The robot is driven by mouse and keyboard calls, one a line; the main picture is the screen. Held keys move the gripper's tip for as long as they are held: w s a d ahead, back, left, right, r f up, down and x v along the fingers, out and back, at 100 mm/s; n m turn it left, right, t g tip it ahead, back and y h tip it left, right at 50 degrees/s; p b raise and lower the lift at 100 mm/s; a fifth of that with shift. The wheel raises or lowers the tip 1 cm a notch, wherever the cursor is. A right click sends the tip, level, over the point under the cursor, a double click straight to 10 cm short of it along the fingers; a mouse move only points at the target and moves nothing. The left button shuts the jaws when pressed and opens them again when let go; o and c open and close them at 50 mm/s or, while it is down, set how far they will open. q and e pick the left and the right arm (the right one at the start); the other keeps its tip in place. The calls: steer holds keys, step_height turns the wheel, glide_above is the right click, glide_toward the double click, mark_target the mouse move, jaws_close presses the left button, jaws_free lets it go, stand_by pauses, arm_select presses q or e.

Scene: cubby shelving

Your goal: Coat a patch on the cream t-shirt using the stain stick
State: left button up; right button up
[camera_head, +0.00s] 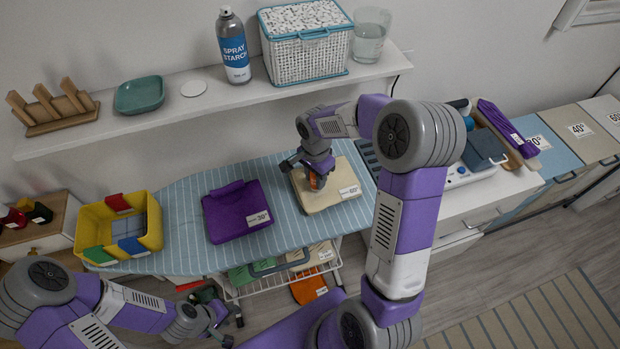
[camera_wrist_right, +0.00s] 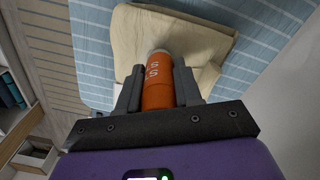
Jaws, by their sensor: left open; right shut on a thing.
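The cream t-shirt (camera_head: 328,188) lies folded on the striped ironing board, with a 60° tag at its right. It also shows in the right wrist view (camera_wrist_right: 142,34). My right gripper (camera_head: 314,182) is over the t-shirt and shut on the orange stain stick (camera_wrist_right: 158,95), whose pale tip points at the cloth. The tip looks at or very near the cloth; I cannot tell if it touches. In the head view only a bit of the stick (camera_head: 317,181) shows below my gripper. My left gripper (camera_head: 232,330) is open and empty at the lower left, in front of the board.
A folded purple garment (camera_head: 237,211) with a 30° tag lies left of the t-shirt on the ironing board (camera_head: 180,215). A yellow bin (camera_head: 153,207) stands at the board's left end. A shelf (camera_head: 190,110) with spray starch (camera_head: 233,45) and a basket (camera_head: 305,55) runs above.

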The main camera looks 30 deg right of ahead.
steer(key=shift+s+d+f, duration=0.1)
steer(key=shift+d+f, duration=0.05)
steer(key=shift+d, duration=1)
steer(key=shift+s+d, duration=0.15)
steer(key=shift+d, duration=0.45)
steer(key=shift+a, duration=0.35)
steer(key=shift+w+a+b, duration=0.2)
steer(key=shift+a, duration=0.8)
steer(key=shift+w+a+b, duration=0.15)
steer(key=shift+w+a, duration=0.05)
steer(key=shift+a, duration=0.8)
steer(key=shift+w+a+b, duration=0.2)
steer(key=shift+a, duration=0.8)
step_height(320, 180, up, 8)
steer(key=p, duration=0.5)
steer(key=shift+p, duration=0.35)
